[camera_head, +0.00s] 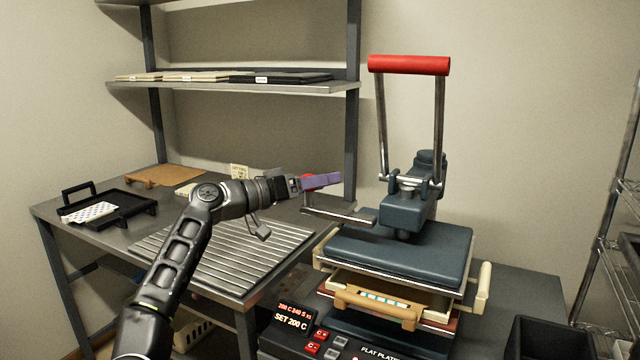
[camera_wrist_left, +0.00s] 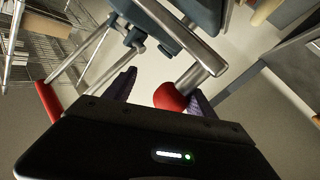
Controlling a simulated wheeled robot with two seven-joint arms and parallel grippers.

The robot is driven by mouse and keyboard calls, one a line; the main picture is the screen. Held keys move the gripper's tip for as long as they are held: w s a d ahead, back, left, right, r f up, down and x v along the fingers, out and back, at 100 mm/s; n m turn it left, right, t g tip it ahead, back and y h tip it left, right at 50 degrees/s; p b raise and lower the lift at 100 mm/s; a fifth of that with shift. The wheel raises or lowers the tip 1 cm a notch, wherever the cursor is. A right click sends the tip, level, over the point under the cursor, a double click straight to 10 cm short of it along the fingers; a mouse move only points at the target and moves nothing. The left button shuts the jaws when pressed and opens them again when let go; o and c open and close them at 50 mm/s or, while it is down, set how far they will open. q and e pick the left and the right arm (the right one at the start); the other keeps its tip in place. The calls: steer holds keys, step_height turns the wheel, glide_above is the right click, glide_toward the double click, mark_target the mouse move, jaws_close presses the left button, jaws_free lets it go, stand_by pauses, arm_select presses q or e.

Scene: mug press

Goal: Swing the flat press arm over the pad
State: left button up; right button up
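The flat press has a dark blue-grey upper plate (camera_head: 400,252) under a lever with a red grip (camera_head: 409,65). A metal side bar (camera_head: 340,213) reaches left from the press and ends in a red knob (camera_head: 309,181). A lower dark pad (camera_head: 375,335) shows partly beneath the plate and a drawer; how well they line up is hard to tell. My left gripper (camera_head: 322,181), with purple fingers, is at the knob. In the left wrist view the gripper (camera_wrist_left: 160,94) is open, with the red knob (camera_wrist_left: 170,97) between its fingers, nearer the right one. My right gripper is out of view.
A wooden-handled drawer (camera_head: 375,309) sits below the plate, above the control panel (camera_head: 312,338). A ribbed metal tray (camera_head: 215,262) and a black tray (camera_head: 112,207) are on the left bench. A black bin (camera_head: 548,341) and wire rack (camera_head: 615,250) stand right.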

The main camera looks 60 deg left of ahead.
arm_select(q)
steer(key=shift+d+f, duration=0.1)
steer(key=s, duration=0.7)
steer(key=shift+s, duration=0.4)
stand_by(0.6)
